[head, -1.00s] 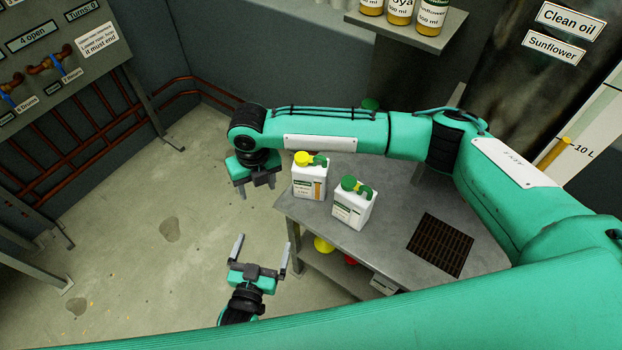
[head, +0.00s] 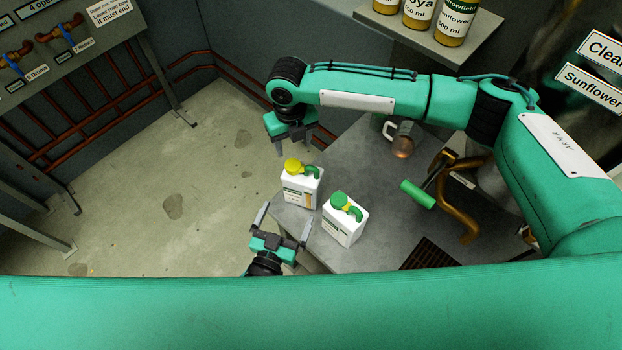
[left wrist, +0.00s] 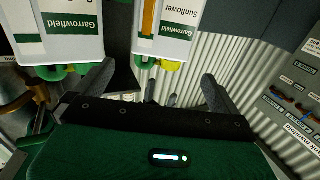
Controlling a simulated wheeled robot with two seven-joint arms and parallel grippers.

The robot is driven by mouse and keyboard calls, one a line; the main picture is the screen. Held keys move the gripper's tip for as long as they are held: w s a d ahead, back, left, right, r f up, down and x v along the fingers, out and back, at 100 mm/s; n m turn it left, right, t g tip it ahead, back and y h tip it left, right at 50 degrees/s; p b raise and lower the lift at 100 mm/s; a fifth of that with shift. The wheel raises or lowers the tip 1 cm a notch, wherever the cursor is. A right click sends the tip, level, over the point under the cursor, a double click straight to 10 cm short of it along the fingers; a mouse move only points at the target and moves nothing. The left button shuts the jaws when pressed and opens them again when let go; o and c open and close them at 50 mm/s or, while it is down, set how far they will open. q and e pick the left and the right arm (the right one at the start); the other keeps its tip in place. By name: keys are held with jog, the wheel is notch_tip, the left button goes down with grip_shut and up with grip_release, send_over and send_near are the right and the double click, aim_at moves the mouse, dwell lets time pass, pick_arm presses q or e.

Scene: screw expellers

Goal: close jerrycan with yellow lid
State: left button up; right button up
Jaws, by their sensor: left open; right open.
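A white jerrycan with a yellow lid (head: 301,188) and green handle stands upright near the table's left corner. I cannot tell how tightly the yellow lid (head: 293,165) sits. A second white jerrycan (head: 345,224) with a green lid stands to its lower right. Both show upside down in the left wrist view, the yellow-lid one (left wrist: 167,28) right of the green-lid one (left wrist: 68,35). My left gripper (head: 283,222) is open and empty, just below the yellow-lid jerrycan in the head view. My right gripper (head: 293,145) is open and empty, above that jerrycan in the picture, apart from it.
The grey table (head: 385,240) carries a dark grate (head: 430,254) at its lower edge. A shelf (head: 430,36) holds bottles above. Open floor lies left.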

aim_at(302, 175)
jog(key=shift+s+a+r, duration=0.2)
jog(key=shift+s+a, duration=0.25)
jog(key=shift+w+d, duration=0.1)
pick_arm(q)
jog(key=x, duration=1.3)
jog(key=shift+w, duration=0.2)
pick_arm(e)
jog(key=shift+w, duration=0.1)
pick_arm(q)
jog(key=shift+r, duration=0.1)
jog(key=shift+c, duration=0.4)
jog(key=c, duration=1.4)
pick_arm(e)
jog(key=n, duration=0.4)
jog(key=shift+f, duration=0.1)
jog(key=shift+f, duration=4)
